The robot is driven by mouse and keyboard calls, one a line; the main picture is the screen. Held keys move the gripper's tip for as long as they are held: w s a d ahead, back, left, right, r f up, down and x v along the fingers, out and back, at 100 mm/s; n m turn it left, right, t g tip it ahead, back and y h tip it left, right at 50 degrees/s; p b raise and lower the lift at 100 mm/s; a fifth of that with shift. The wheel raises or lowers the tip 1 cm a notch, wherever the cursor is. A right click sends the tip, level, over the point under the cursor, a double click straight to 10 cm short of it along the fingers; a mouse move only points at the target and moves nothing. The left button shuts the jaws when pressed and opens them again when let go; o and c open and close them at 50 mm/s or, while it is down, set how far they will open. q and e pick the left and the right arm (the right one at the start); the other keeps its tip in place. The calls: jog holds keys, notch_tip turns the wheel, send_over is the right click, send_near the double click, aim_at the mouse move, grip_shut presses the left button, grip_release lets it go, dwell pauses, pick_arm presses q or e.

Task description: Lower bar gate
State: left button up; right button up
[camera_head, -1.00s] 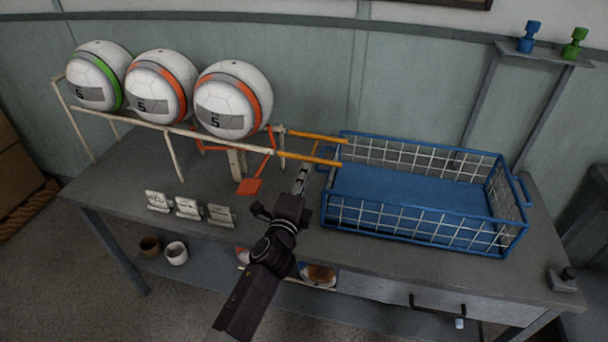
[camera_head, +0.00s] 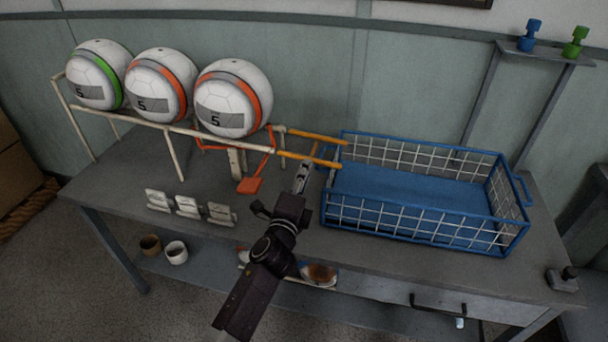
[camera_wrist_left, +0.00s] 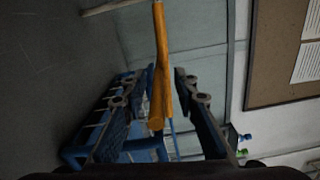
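My left gripper (camera_head: 303,171) is at the front yellow-orange rail (camera_head: 309,158), left of the blue basket. In the left wrist view, the gripper (camera_wrist_left: 155,82) is open, and a yellow-orange bar (camera_wrist_left: 161,60) with a round end runs between its fingers. I see a gap on the right side; contact on the left is unclear. A red-orange frame (camera_head: 268,143) with a flat tab (camera_head: 249,185) hangs at the rack's right end. Which part is the bar gate is unclear. My right gripper is out of view.
Several striped balls (camera_head: 233,99) sit on the white rack (camera_head: 150,122). The blue wire basket (camera_head: 425,235) stands at the right on the grey table (camera_head: 280,235). Small white cards (camera_head: 187,207) stand at the table's front left. A corkboard (camera_wrist_left: 283,62) shows in the wrist view.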

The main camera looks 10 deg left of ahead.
pick_arm(q)
jog(key=shift+s, duration=0.1)
jog(key=s, duration=1.2)
jog(key=shift+a, duration=0.2)
jog(key=shift+w, duration=0.1)
